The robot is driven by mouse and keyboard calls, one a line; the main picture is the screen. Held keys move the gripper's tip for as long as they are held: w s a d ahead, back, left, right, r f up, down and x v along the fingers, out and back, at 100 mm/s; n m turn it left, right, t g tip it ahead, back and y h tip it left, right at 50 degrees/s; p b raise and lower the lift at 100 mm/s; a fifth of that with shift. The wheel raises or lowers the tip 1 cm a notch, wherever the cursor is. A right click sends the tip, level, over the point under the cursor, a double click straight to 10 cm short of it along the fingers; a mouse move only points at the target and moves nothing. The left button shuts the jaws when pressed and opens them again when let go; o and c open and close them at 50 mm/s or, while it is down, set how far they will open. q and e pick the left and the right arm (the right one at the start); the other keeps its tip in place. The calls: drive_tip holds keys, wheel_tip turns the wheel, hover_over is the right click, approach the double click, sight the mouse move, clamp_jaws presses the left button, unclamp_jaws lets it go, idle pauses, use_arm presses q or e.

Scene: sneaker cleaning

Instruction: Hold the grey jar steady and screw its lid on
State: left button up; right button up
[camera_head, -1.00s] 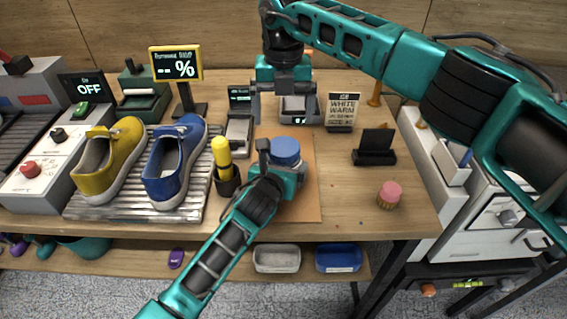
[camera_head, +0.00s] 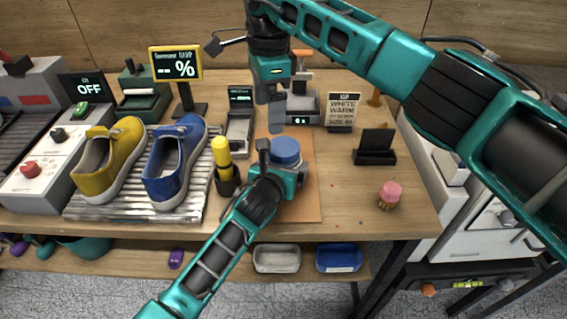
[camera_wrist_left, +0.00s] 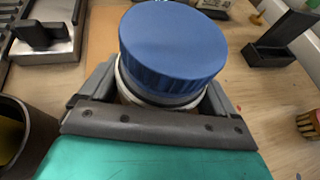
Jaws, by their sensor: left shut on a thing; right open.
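The grey jar (camera_wrist_left: 128,90) is mostly hidden between my left gripper's fingers; only a pale strip shows under its lid. The blue lid (camera_head: 285,150) sits on top of the jar, and it fills the upper middle of the left wrist view (camera_wrist_left: 172,45). I cannot tell how tightly it is threaded. My left gripper (camera_head: 284,170) is shut around the jar, which stands upright over the brown mat (camera_head: 305,205). My right gripper (camera_head: 270,113) is open and empty, pointing down, above and behind the lid and apart from it.
A yellow-topped bottle in a dark holder (camera_head: 227,182) stands close left of the jar. The yellow shoe (camera_head: 108,160) and blue shoe (camera_head: 178,165) rest on a ribbed rack.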

sight(284, 146)
drive_tip(key=d+n, duration=0.1)
drive_tip(key=w+d+f+n, duration=0.1)
drive_tip(key=n, duration=0.1)
drive_tip(key=d+f+n, duration=0.1)
drive_tip(key=n, duration=0.1)
drive_tip(key=shift+w+f, duration=0.2)
drive_tip(key=shift+w, duration=0.05)
drive_tip(key=shift+a+f, duration=0.1)
drive_tip(key=shift+f, duration=3.9)
drive_tip(key=c, duration=1.1)
drive_tip(key=m, duration=0.2)
drive_tip(key=shift+m, duration=0.4)
